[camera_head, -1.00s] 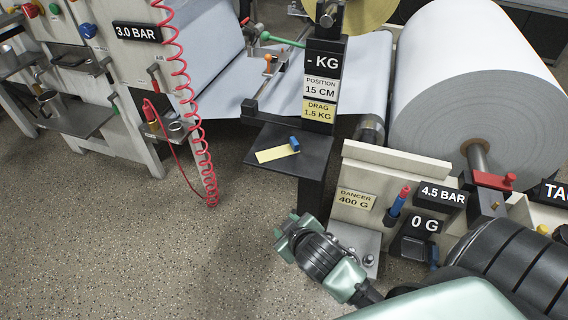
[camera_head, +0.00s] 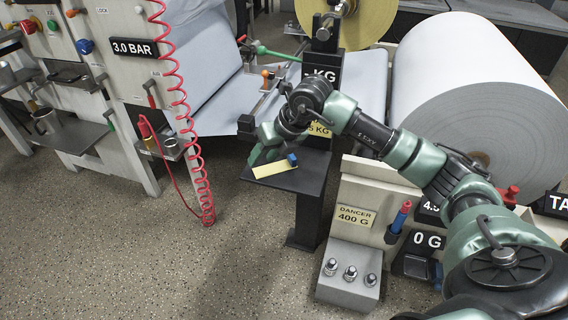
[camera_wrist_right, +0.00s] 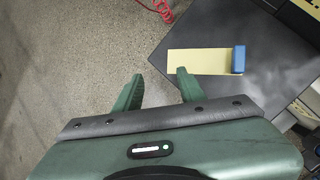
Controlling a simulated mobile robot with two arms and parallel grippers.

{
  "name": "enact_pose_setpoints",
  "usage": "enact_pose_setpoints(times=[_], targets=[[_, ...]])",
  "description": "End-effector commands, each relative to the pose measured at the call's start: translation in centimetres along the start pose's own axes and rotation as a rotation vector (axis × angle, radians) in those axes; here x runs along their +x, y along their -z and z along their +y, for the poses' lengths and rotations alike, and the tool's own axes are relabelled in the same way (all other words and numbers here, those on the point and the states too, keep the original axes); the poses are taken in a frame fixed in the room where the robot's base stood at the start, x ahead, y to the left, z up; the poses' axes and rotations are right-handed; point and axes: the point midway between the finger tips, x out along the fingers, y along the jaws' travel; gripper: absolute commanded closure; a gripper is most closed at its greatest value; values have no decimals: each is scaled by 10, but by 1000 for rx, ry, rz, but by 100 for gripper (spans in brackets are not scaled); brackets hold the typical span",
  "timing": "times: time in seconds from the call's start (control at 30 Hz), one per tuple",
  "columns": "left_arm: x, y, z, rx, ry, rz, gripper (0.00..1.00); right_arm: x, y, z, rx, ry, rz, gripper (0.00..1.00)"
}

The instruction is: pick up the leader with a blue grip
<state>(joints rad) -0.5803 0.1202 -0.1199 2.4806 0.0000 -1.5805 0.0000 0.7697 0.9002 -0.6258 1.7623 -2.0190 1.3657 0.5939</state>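The leader is a flat yellow strip (camera_head: 274,170) with a blue grip (camera_head: 292,159) at its right end. It lies on a small dark shelf (camera_head: 296,183) in front of the machine. In the right wrist view the strip (camera_wrist_right: 198,62) and its blue grip (camera_wrist_right: 238,60) lie ahead and to the right of the fingers. My right gripper (camera_wrist_right: 158,88) is open and empty, with its two green fingers apart and floor showing between them. In the head view my right gripper (camera_head: 258,152) hangs above the shelf's left side, near the strip's left end. My left gripper is not in view.
A red coiled hose (camera_head: 190,130) hangs left of the shelf. A dancer block (camera_head: 350,205) with a red-and-blue handle (camera_head: 398,217) stands to the right, before a large paper roll (camera_head: 460,90).

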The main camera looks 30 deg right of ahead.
Motion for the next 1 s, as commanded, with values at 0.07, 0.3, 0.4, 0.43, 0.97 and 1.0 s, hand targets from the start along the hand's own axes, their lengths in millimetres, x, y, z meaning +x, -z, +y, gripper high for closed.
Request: enact_pose_setpoints(times=[0.07, 0.3, 0.4, 0.43, 0.97, 1.0], targets=[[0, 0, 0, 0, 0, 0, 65, -19, -9, -46, 27, 163, 15, 60], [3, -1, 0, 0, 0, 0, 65, -33, -10, -94, 73, 330, 41, 60], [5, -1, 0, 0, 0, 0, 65, -22, -9, -97, 71, 329, 40, 60], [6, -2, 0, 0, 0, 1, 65, -18, -9, -98, 71, 329, 41, 60], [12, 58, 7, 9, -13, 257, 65, 34, -1, -112, 69, 325, 39, 60], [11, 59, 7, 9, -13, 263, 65, 34, -1, -112, 69, 325, 39, 60]])
